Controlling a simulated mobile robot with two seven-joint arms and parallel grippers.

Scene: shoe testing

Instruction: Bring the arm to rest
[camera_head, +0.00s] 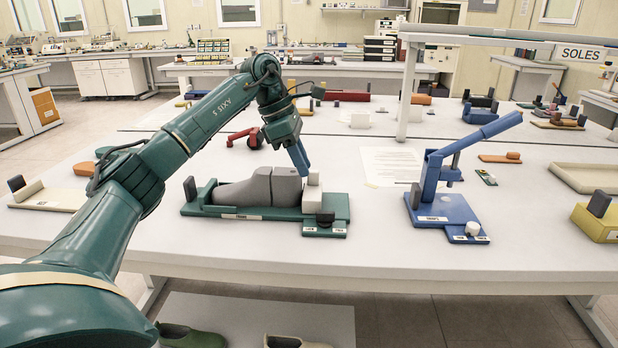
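My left arm (190,135) is green and reaches in from the left over the white table. It bends down at the wrist, and my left gripper (304,172) points down with blue-grey fingers. The fingertips are above or just behind the heel end of a grey shoe form (245,190), close to a white block (312,195). I cannot tell whether they touch either one, or whether the fingers are apart. The grey form lies on a green fixture (270,213). My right gripper is out of view.
A blue lever fixture (440,208) stands to the right, its lever raised. A paper sheet (390,165) lies behind it. A yellow block fixture (596,220) is at the right edge. A white post (407,90) rises behind. Shoes (190,337) lie below the front edge.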

